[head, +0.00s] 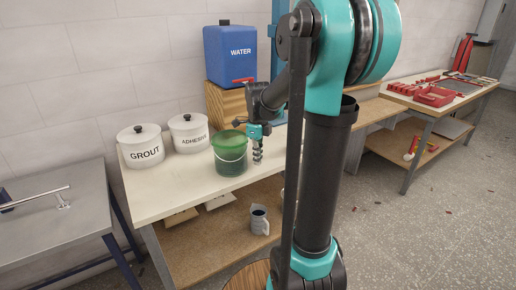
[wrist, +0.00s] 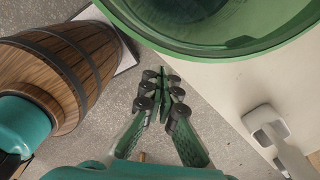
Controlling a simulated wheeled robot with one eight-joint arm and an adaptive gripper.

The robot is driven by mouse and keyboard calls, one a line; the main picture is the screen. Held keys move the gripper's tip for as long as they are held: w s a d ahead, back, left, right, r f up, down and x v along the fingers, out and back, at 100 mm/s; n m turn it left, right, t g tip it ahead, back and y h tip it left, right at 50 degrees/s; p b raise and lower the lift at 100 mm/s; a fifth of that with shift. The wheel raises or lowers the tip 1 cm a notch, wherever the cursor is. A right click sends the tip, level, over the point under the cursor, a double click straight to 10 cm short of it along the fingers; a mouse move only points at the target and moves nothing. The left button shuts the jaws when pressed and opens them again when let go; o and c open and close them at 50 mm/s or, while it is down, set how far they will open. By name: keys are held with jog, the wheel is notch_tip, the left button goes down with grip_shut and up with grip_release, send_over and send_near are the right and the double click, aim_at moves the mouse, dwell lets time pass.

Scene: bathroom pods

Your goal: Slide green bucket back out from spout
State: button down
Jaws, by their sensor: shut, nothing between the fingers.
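The green bucket (head: 231,160) stands upright on the pale worktop, in front of the blue water container and its wooden stand. Its wire handle hangs down the near side. In the wrist view, the bucket's rim (wrist: 265,42) fills the top, and its inside shows partly. The blue container (head: 231,52), marked WATER, has a red spout (head: 243,81) at its lower front. My gripper (head: 258,157) points down just right of the bucket; I cannot tell whether it touches it. In the wrist view, my gripper's fingertips (wrist: 166,80) are together with nothing between them, below the rim.
White GROUT (head: 145,150) and ADHESIVE (head: 188,135) tubs stand left of the bucket. The wooden stand (head: 226,103) is close behind it. A grey jug (head: 259,219) sits on the lower shelf. The worktop's front edge is close to the bucket; clear worktop lies front-left.

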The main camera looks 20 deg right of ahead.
aim_at(236, 155)
jog(key=shift+w+a+f, duration=0.75)
jog(key=shift+w+a, duration=0.15)
jog(key=shift+a, duration=0.15)
jog(key=shift+w+a, duration=0.4)
jog(key=shift+a, duration=0.1)
jog(key=w+a, duration=0.1)
jog(key=a, duration=0.1)
jog(key=w+a, duration=0.2)
jog(key=shift+w+a, duration=0.1)
jog(key=shift+w, duration=0.15)
